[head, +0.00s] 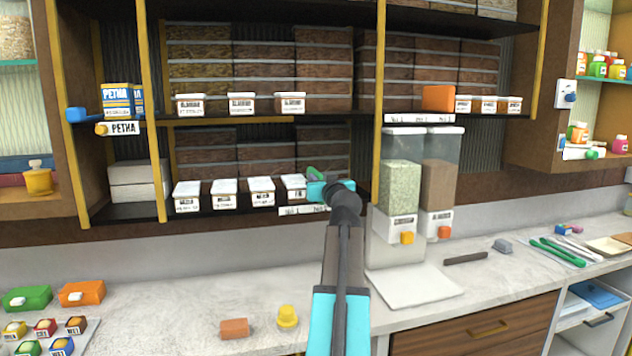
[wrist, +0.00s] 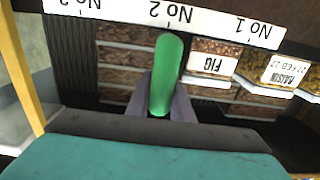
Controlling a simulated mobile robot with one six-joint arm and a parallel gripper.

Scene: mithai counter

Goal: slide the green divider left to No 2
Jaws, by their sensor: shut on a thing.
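The green divider (wrist: 166,75) stands between the two grey fingers of my gripper (wrist: 163,100) in the wrist view, and they are shut on it. Its far end points at the No 2 mark on the white label strip (wrist: 130,12), whose lettering is upside down here. No 1 is to the right in this view, and another mark is cut off at the left. In the head view, a bit of the green divider (head: 314,172) shows beside my teal gripper (head: 318,190) at the lower shelf. The strip (head: 303,210) is just below, too small to read there.
A FIG box (wrist: 212,65) is close on the divider's right in the wrist view, with a raisin box (wrist: 287,72) beyond. White-lidded boxes (head: 260,192) line the shelf left of my gripper in the head view. Two dispensers (head: 403,185) stand close on the right.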

